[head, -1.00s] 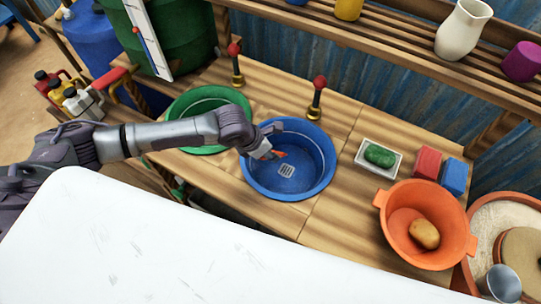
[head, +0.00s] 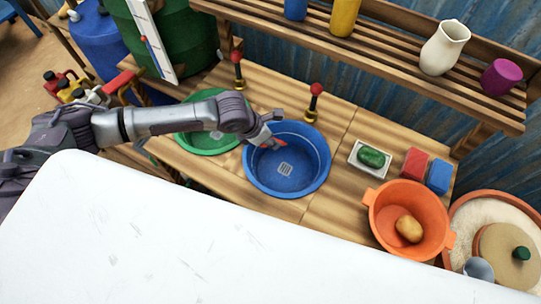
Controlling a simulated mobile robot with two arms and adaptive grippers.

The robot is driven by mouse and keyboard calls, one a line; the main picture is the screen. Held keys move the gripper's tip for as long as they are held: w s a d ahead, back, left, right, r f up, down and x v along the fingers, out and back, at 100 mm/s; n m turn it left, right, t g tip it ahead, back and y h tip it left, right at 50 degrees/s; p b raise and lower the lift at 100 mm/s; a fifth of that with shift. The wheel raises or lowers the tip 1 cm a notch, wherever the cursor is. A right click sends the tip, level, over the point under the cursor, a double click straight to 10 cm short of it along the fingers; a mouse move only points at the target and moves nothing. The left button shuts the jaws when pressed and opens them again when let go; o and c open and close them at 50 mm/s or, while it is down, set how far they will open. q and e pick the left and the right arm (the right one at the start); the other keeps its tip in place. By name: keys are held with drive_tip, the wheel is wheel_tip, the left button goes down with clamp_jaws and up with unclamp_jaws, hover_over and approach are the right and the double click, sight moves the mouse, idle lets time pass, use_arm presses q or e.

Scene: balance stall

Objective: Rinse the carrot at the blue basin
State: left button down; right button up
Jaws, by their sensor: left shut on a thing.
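The blue basin (head: 302,182) is set in the wooden counter, with a pale square drain in its floor. My left gripper (head: 270,144) is over the basin's upper left part, shut on a small orange-red thing, the carrot (head: 276,147). Most of the carrot is hidden by the fingers. I cannot tell whether it touches the basin. A tap with a red knob (head: 315,89) stands behind the blue basin. No water shows. My right gripper is not in view.
A green basin (head: 186,142) lies left, under my left arm. To the right are a dish with a green soap-like thing (head: 373,158), red (head: 414,163) and blue (head: 439,177) blocks, and an orange colander (head: 378,214) holding a potato-like thing. A shelf (head: 390,72) overhangs the back.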

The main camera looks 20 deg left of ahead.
use_arm(q)
drive_tip(key=shift+r+p, duration=1.8)
drive_tip(key=shift+r, duration=0.4)
drive_tip(key=shift+r, duration=0.1)
idle(0.4)
wheel_tip(320, 180, up, 4)
drive_tip(key=p, duration=0.4)
idle(0.4)
wheel_tip(320, 180, down, 9)
drive_tip(key=b, duration=0.8)
drive_tip(key=shift+r, duration=0.1)
drive_tip(key=shift+s, duration=0.1)
